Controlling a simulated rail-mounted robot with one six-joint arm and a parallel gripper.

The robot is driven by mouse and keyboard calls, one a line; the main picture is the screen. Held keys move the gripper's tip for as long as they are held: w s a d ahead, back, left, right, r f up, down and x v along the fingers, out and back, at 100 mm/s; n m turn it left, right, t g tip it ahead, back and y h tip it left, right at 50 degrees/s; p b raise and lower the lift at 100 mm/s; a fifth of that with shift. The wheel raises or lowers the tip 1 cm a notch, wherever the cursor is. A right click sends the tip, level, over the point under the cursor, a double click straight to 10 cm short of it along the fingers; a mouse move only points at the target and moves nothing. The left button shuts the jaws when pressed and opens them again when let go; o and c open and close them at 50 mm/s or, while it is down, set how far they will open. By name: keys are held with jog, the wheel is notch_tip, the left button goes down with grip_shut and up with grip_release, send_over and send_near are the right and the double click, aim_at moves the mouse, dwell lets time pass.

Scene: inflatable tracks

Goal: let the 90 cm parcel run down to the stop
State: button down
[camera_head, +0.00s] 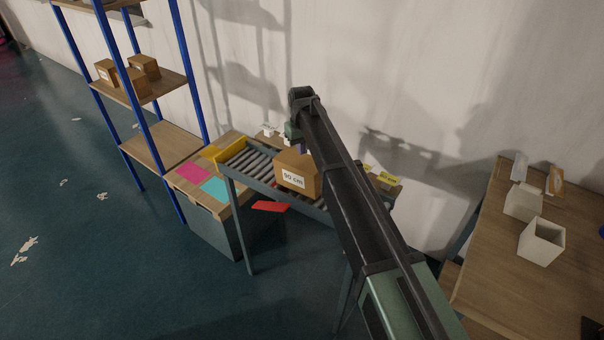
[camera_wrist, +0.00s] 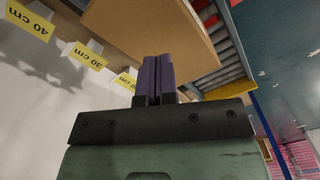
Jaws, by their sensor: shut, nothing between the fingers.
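The brown 90 cm parcel (camera_head: 297,174) sits on the grey roller track (camera_head: 259,163), partly hidden by my arm at its right. The yellow stop (camera_head: 231,149) stands at the track's left end, with bare rollers between it and the parcel. In the wrist view the parcel (camera_wrist: 150,28) fills the top middle, with rollers (camera_wrist: 227,44) and the yellow stop (camera_wrist: 229,90) to its right. My gripper (camera_wrist: 158,58) is shut and empty, its purple fingertips right at the parcel's edge. I cannot tell whether they touch it. In the head view my gripper is mostly hidden.
Yellow distance labels (camera_wrist: 84,56) line the wall side of the track. A blue-framed shelf (camera_head: 160,140) with several small boxes stands left. Coloured sheets (camera_head: 192,173) lie on a low bench beside the track. A wooden table (camera_head: 490,250) with white containers stands right.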

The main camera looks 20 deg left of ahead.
aim_at(301, 160)
jog(key=shift+f+b, duration=1.65)
jog(key=shift+a, duration=0.1)
